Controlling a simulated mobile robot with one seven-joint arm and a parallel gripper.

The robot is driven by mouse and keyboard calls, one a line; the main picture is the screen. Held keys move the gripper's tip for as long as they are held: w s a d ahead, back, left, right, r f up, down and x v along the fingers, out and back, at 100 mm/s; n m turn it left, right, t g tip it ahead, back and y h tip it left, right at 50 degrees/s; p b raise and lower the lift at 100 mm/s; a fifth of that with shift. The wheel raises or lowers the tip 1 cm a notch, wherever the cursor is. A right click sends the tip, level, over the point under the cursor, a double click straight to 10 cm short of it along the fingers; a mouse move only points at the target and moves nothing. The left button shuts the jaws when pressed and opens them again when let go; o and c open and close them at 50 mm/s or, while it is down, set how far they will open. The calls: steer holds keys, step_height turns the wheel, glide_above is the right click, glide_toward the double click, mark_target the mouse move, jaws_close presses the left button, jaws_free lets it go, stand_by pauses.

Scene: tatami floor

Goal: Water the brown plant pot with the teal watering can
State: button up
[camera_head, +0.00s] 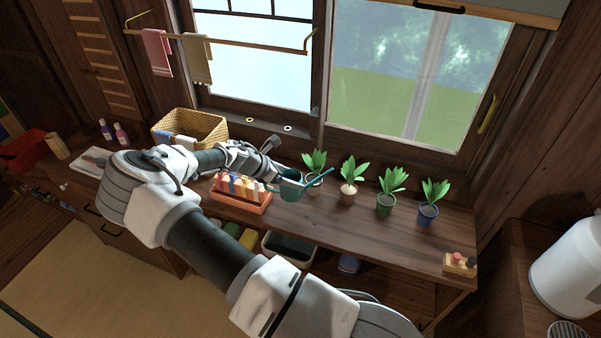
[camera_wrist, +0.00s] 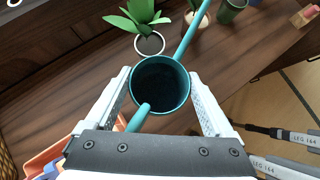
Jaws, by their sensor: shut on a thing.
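The teal watering can (camera_head: 291,190) is in my gripper (camera_head: 273,171) and looks near upright, with its spout rising to the right. In the wrist view, the can (camera_wrist: 181,104) sits between the two fingers of my gripper (camera_wrist: 159,80), its open top facing the camera and its handle towards the palm. The brown plant pot (camera_head: 347,199) holds a leafy plant and stands second from the left in the row. It also shows in the wrist view (camera_wrist: 203,20), just right of the spout. The spout tip is left of this plant in the head view.
A pale pot (camera_head: 313,187) stands left of the brown one; a green pot (camera_head: 385,208) and a blue pot (camera_head: 427,215) stand right. A wicker basket (camera_head: 190,128) is behind my arm.

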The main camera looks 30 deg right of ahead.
steer(key=shift+d, duration=0.3)
steer(key=shift+d+f, duration=0.1)
steer(key=shift+y, duration=0.5)
steer(key=shift+s+d+f+b, duration=0.15)
steer(key=shift+s+d+f, duration=0.25)
steer(key=shift+d+f, duration=0.35)
steer(key=shift+s+d+f+b, duration=0.15)
steer(key=shift+s+d+f, duration=0.25)
steer(key=shift+d, duration=0.5)
steer(key=shift+s+d+f+t+y, duration=0.15)
steer(key=shift+d+f+t+y, duration=0.15)
steer(key=shift+d+f+y, duration=0.15)
steer(key=shift+a+r, duration=0.1)
steer(key=shift+r+y, duration=0.1)
steer(key=shift+y, duration=0.15)
